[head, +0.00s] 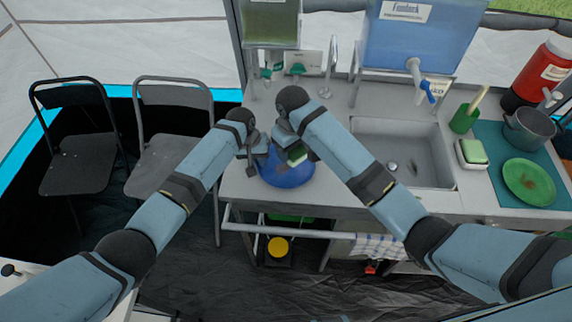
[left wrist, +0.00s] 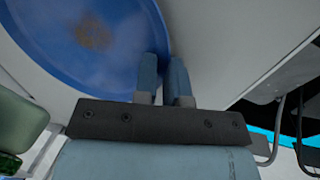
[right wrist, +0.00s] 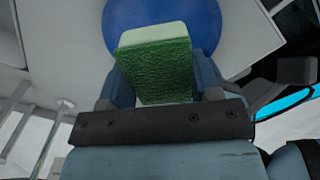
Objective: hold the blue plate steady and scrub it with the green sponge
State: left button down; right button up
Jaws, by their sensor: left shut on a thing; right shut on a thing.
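The blue plate (head: 288,174) lies on the counter left of the sink. In the left wrist view the plate (left wrist: 60,62) shows a brown stain (left wrist: 93,32) on its surface. My left gripper (left wrist: 166,72) is shut on the plate's rim at its left side. My right gripper (right wrist: 160,85) is shut on the green sponge (right wrist: 155,68), which has a pale layer on its far side. The sponge (head: 297,155) is over the plate in the head view; I cannot tell whether it touches it.
A sink (head: 405,150) is set in the counter to the right. Beyond it a green plate (head: 529,182) and a grey pot (head: 530,130) are on a teal mat (head: 490,185). A blue water container (head: 420,40) stands behind. Two folding chairs (head: 75,165) stand at the left.

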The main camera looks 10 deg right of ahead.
dwell(0.3)
pick_arm(q)
jog(key=c, duration=1.1)
grip_release()
notch_tip(320, 180, up, 9)
jog(key=a, duration=0.1)
jog(key=shift+w+a, duration=0.15)
jog(key=shift+a, duration=0.05)
